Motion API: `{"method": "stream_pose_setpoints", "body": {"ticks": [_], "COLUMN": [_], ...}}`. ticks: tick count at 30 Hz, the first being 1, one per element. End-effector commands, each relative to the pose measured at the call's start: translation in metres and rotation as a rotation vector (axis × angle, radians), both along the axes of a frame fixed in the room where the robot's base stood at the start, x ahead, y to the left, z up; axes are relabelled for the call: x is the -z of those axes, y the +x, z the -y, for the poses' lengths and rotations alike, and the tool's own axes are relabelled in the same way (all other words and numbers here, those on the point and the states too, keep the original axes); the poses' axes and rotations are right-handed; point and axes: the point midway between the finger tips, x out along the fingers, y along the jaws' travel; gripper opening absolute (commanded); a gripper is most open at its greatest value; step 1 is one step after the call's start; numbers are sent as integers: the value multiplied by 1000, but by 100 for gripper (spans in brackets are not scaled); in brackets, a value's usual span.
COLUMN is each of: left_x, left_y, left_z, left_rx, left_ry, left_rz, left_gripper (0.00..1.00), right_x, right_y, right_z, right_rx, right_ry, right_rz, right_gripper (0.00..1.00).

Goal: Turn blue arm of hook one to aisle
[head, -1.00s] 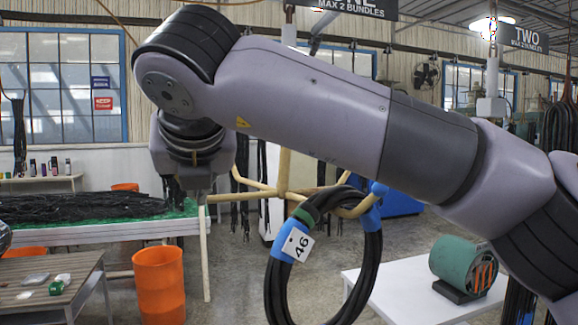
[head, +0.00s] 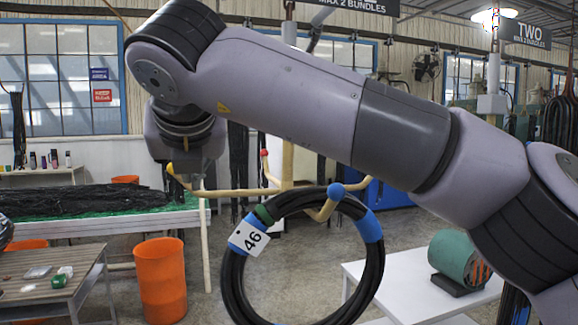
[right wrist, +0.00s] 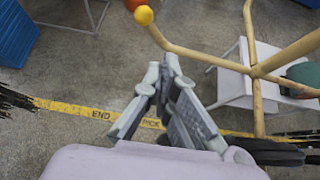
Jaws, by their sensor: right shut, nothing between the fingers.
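Hook one (head: 287,165) is a tan post with arms fanning out. The blue-tipped arm (head: 336,191) points toward me and slightly right. A black hose bundle (head: 232,285) with tag 46 hangs on it. The yellow-tipped arm (head: 215,193) points left, and its yellow ball (right wrist: 143,15) shows in the right wrist view. The red-tipped arm (head: 265,155) points back. My right gripper (right wrist: 168,62) is shut and empty, its tips beside the yellow-tipped arm. I cannot tell whether they touch. In the head view my right wrist largely hides the fingers. My left gripper is not in view.
A white table (head: 410,275) with a green drum (head: 458,258) stands right of the bundle. An orange bin (head: 162,280) and a wooden table (head: 60,285) are at left. A yellow floor line (right wrist: 75,109) reads END. Open floor lies around the hook.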

Motion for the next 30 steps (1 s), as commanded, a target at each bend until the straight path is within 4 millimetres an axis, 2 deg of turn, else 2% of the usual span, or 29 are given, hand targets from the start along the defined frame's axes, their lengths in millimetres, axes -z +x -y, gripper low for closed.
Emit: {"method": "stream_pose_setpoints", "body": {"ticks": [24,30], "left_x": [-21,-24], "left_y": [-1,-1], "left_z": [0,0], "left_rx": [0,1], "left_ry": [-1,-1], "left_rz": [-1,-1], "left_gripper": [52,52], "right_x": [-62,-72], "right_y": [-13,-15], "right_z": [25,30], "right_rx": [-1,-1], "right_ry": [2,1], "right_rz": [-1,0], "right_gripper": [0,0]}}
